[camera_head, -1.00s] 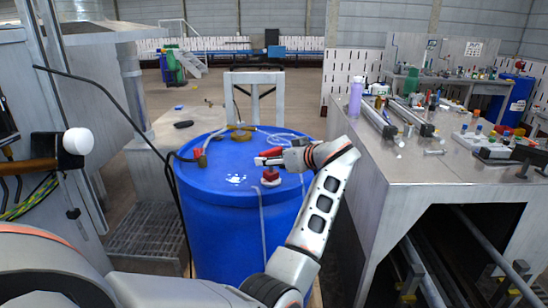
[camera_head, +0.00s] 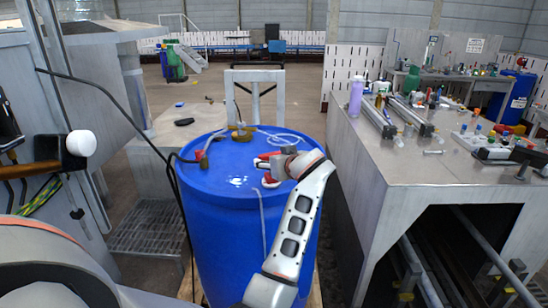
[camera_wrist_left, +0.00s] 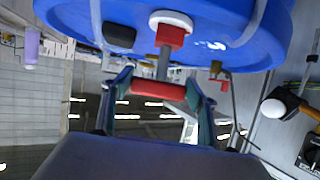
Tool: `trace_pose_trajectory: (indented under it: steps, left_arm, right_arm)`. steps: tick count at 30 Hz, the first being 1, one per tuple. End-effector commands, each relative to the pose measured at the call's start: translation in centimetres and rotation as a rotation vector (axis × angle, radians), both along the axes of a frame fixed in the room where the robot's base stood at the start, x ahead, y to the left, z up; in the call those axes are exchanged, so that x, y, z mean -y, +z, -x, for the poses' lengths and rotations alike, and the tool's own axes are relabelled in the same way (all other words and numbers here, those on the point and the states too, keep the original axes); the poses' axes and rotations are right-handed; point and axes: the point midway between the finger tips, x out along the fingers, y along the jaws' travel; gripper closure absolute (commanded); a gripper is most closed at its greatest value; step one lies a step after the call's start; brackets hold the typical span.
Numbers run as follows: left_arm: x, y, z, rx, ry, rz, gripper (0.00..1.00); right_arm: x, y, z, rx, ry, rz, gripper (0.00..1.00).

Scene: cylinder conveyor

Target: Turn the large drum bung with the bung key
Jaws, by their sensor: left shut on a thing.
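The blue drum (camera_head: 225,215) stands upright in the middle of the head view; its top also shows in the wrist view (camera_wrist_left: 90,20). The large bung (camera_wrist_left: 172,18) is a white disc on the drum top, partly seen behind my arm in the head view (camera_head: 270,181). The bung key has a red crossbar handle (camera_wrist_left: 158,90), a grey shaft and a red head. Its head meets the bung in the wrist view; how far it is seated I cannot tell. My left gripper (camera_wrist_left: 158,88) is shut on the handle, above the drum top (camera_head: 268,163). My right gripper is out of view.
A brass fitting (camera_head: 242,135), a pale hose and a hose with a red-brown end (camera_head: 200,158) lie on the drum's top. A dark block (camera_wrist_left: 118,37) shows beside the bung. A metal bench (camera_head: 385,165) stands close on the right.

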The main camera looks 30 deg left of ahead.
Motion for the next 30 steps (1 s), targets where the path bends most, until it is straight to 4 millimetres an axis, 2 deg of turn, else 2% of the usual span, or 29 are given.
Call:
trace_pose_trajectory:
  steps: [10,21,30]
  left_arm:
    - [-0.11,0.06,0.07,0.001,-0.024,-0.001,0.66]
    - [-0.31,-0.23,0.48,0.001,-0.288,0.006,0.66]
    - [-0.35,-0.39,0.52,-0.003,-0.306,0.005,0.66]
  right_arm:
    - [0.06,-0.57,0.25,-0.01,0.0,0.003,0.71]
    - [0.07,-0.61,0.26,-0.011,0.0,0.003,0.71]
    - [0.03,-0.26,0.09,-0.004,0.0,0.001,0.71]
